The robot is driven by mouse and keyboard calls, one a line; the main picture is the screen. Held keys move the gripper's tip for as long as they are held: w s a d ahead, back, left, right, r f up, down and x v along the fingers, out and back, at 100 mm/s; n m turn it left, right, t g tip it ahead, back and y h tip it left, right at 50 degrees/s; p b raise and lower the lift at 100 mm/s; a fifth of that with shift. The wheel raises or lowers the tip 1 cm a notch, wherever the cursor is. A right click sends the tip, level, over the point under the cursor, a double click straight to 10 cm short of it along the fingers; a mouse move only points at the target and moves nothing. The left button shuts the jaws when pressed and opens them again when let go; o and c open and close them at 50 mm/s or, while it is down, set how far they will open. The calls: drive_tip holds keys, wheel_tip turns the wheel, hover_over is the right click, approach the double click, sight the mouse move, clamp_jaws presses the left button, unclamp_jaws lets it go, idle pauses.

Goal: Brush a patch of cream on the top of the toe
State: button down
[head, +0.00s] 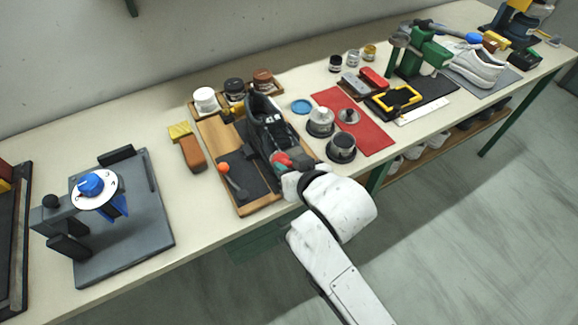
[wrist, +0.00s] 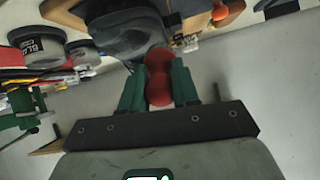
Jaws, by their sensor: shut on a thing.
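A dark shoe (head: 268,122) stands on a wooden board (head: 219,134) on the bench. My gripper (head: 287,166) is at the near end of the shoe, very close to it; I cannot tell whether they touch. In the wrist view my green fingers (wrist: 158,85) are shut on a red, rounded handle (wrist: 159,74). The far end of the held tool is hidden, so its bristles and any cream on it do not show. The shoe (wrist: 125,35) is just beyond the fingers, blurred and cut off by the top edge.
An orange-knobbed tool (head: 224,168) and a wooden-handled brush (head: 192,153) lie to the left. The bench front between board and clamp stand is clear.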

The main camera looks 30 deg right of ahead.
drive_tip(key=shift+w+f+b, duration=0.25)
drive_tip(key=shift+f+b, duration=0.1)
drive_tip(key=shift+f, duration=0.2)
idle(0.4)
drive_tip(key=shift+d+r+p, duration=0.15)
drive_tip(key=shift+d+p, duration=0.2)
drive_tip(key=shift+d, duration=0.2)
drive_tip(key=d+p, duration=0.3)
drive_tip(key=d, duration=0.5)
drive_tip(key=shift+r, duration=0.2)
drive_tip(key=shift+s+a+f, duration=0.1)
drive_tip(key=shift+a, duration=0.05)
drive_tip(key=shift+a, duration=2.95)
